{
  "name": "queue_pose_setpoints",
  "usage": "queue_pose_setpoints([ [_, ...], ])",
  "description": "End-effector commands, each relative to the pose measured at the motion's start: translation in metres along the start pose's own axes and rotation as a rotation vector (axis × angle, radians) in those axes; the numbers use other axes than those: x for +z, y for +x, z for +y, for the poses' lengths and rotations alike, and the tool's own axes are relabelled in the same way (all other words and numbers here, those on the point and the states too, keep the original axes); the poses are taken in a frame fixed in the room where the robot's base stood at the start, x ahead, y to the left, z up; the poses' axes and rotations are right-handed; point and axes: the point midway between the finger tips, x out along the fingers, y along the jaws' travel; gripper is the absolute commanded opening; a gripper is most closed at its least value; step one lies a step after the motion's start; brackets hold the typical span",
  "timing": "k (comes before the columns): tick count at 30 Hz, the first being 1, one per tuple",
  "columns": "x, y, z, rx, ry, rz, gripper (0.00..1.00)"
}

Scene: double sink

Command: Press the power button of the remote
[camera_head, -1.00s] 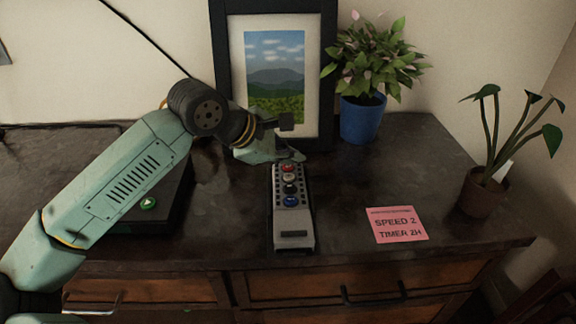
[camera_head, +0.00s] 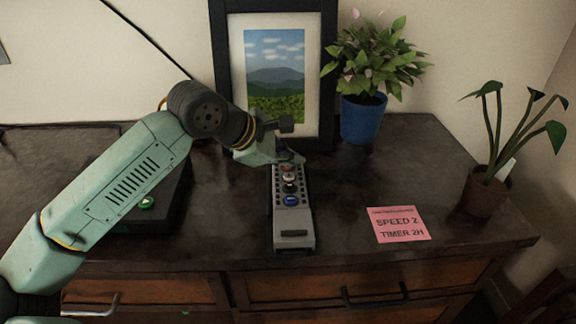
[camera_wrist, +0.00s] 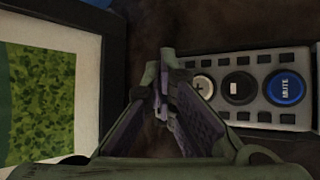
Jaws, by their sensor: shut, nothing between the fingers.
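The grey remote (camera_head: 293,226) lies lengthwise on the dark dresser top, with a red button (camera_head: 287,168) at its far end and a blue button (camera_head: 291,200) nearer. The red button's label is too small to read. In the wrist view, the remote (camera_wrist: 262,118) lies at the right, showing a white plus button (camera_wrist: 203,88), a black minus button (camera_wrist: 239,88) and a blue MUTE button (camera_wrist: 285,88). No red button shows there. My gripper (camera_head: 297,159) is shut and empty, just above the remote's far end; it also shows in the wrist view (camera_wrist: 160,85). Contact cannot be told.
A black picture frame (camera_head: 220,60) stands close behind my gripper. A blue-potted plant (camera_head: 362,118) is behind right, and a brown-potted plant (camera_head: 485,195) at far right. A pink note (camera_head: 398,224) lies right of the remote. A dark device with a green button (camera_head: 147,202) is at left.

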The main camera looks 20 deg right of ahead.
Motion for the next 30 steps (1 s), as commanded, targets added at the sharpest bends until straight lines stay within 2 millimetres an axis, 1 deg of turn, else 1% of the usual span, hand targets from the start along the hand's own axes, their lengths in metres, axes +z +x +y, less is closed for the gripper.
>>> queue_pose_setpoints([
  [8,0.000,0.000,0.000,-0.001,0.000,0.001,0.00],
  [19,0.008,-0.011,0.008,-0.002,0.000,0.001,0.00],
  [30,0.009,-0.013,0.009,-0.001,0.000,0.000,0.00],
])
